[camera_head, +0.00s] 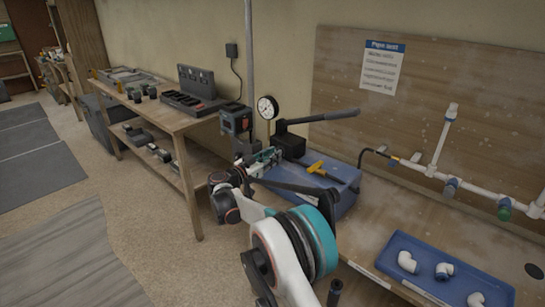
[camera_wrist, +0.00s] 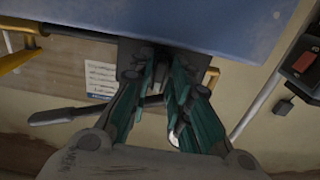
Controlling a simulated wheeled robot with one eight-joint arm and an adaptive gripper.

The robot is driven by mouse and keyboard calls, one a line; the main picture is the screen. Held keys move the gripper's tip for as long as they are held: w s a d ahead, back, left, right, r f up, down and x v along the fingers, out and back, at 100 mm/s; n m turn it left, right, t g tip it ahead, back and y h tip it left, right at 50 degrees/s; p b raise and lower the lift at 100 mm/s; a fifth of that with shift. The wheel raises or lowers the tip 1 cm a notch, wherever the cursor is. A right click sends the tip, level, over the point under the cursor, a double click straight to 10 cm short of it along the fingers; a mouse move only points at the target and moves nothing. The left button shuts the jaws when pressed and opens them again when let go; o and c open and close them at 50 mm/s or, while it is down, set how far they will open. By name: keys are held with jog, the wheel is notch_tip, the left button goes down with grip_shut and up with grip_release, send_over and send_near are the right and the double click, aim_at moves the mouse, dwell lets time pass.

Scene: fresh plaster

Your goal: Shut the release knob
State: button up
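The blue pump tank (camera_head: 325,195) stands on the bench with a black pump block (camera_head: 291,146) and a long black lever (camera_head: 325,117). A yellow T-shaped handle (camera_head: 316,168) shows on its top; I cannot tell whether it is the release knob. A yellow part also shows at the left of the wrist view (camera_wrist: 18,62). My gripper (camera_head: 274,154) is at the left end of the pump, beside the block. In the wrist view my teal fingers (camera_wrist: 166,72) are apart, with dark pump parts behind the gap. No grasped thing is clear.
A round gauge (camera_head: 267,107) rises behind my gripper. A blue tray (camera_head: 425,270) with white elbows lies at right front. White pipework (camera_head: 430,168) runs along the board. A wooden shelf bench (camera_head: 165,120) with tools stands left. Floor is clear at front left.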

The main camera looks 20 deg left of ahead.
jog(key=shift+r, duration=0.1)
jog(key=v, duration=1.2)
